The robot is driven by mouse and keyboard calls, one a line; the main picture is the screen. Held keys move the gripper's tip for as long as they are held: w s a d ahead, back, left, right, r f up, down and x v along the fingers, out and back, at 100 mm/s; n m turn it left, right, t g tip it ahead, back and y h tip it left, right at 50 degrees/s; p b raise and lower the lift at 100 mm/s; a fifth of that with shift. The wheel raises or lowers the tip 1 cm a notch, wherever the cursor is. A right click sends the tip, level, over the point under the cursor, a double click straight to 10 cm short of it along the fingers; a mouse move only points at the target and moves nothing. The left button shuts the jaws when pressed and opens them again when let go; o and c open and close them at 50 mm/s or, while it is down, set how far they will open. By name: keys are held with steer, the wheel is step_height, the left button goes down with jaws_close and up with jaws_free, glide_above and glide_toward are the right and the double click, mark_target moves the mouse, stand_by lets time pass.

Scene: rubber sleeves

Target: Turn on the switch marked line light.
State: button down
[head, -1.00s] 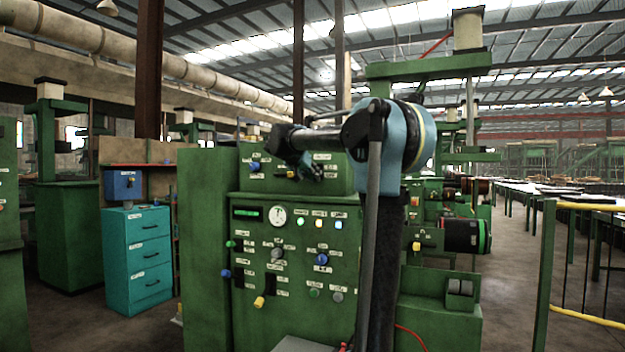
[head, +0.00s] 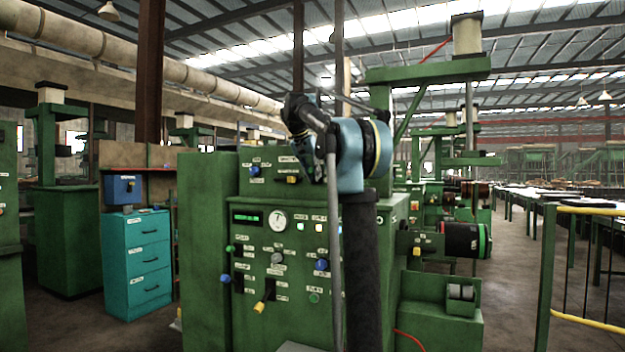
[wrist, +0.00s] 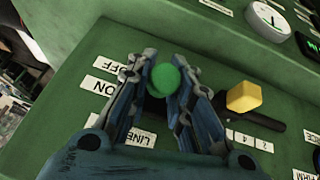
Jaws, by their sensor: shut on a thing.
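A green knob (wrist: 164,78) on the green panel shows between the two fingers of my gripper (wrist: 165,85) in the wrist view. The fingers are closed on it from both sides. An "OFF" label (wrist: 110,66) and an "ON" label (wrist: 103,86) lie to the left of the gripper. A label starting "LINE" (wrist: 139,136) is partly covered by a finger. The lever under the knob is hidden, so its position cannot be told. In the head view my gripper (head: 316,168) is at the upper part of the control panel (head: 262,300), its fingertips and the green knob hard to make out.
A yellow knob (wrist: 243,97) on a black lever with number labels is close to the right of my gripper. A round dial (wrist: 268,18) and a dark display (wrist: 307,45) are beyond. A teal drawer cabinet (head: 147,260) stands left of the panel.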

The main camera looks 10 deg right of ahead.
steer(key=shift+w, duration=0.1)
stand_by(0.4)
steer(key=c, duration=1.4)
jaws_free()
steer(key=shift+w, duration=0.1)
steer(key=v, duration=1.2)
steer(key=shift+d, duration=0.1)
